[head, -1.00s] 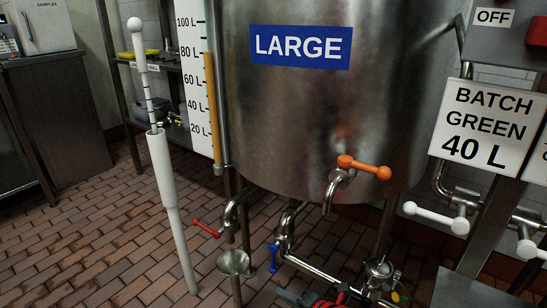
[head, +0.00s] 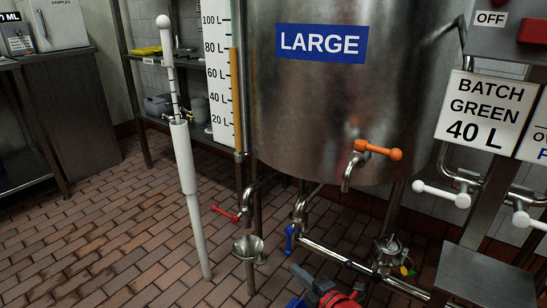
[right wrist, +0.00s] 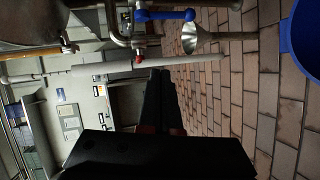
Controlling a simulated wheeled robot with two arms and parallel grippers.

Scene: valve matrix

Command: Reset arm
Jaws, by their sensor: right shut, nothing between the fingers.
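My right gripper (head: 326,288) shows at the bottom edge of the head view as a dark and red shape, on the floor side of the large tank's pipes. Its black fingers (right wrist: 166,88) show in the right wrist view, shut and empty, apart from the valves. Much of the right arm is out of frame. My left gripper is in neither view. The steel tank (head: 330,110) marked LARGE has an orange valve handle (head: 378,150), a red handle (head: 226,214) and a blue handle (head: 289,238).
A steel funnel (head: 249,247) and a white pole (head: 192,200) stand left of the pipes. White valve handles (head: 441,194) sit below the BATCH GREEN 40 L sign (head: 485,110). A blue round container (right wrist: 308,45) is at the wrist view's edge. The brick floor (head: 110,240) at left is clear.

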